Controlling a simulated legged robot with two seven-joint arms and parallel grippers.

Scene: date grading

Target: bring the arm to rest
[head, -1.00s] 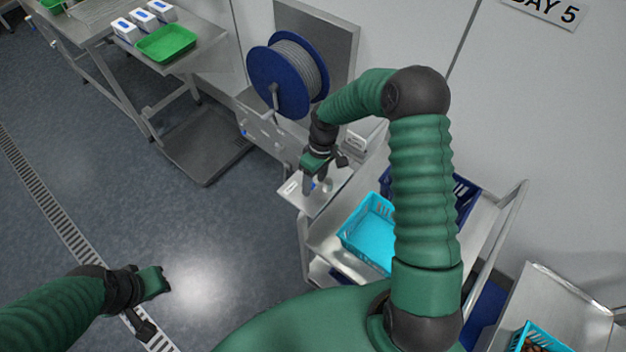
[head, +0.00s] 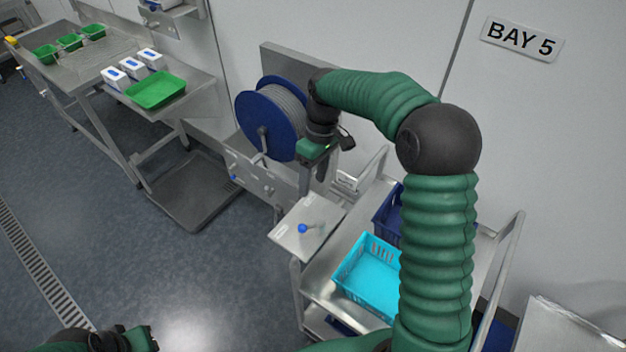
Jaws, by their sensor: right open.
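My right arm arches up from the lower right and over to the left. Its gripper (head: 313,172) hangs pointing down in front of the hose reel, open, with nothing seen between its fingers. It is above a small steel shelf (head: 290,240) that carries a blue-knobbed lever (head: 303,228), and is clear of both. My left gripper (head: 148,338) is at the bottom edge, low over the floor and partly cut off; its fingers are too unclear to read.
A blue hose reel (head: 255,125) is on the wall close behind my right gripper. A trolley with a cyan crate (head: 350,280) and a dark blue crate (head: 385,215) stands below my right arm. A steel bench holds a green tray (head: 157,92) and white boxes (head: 132,68).

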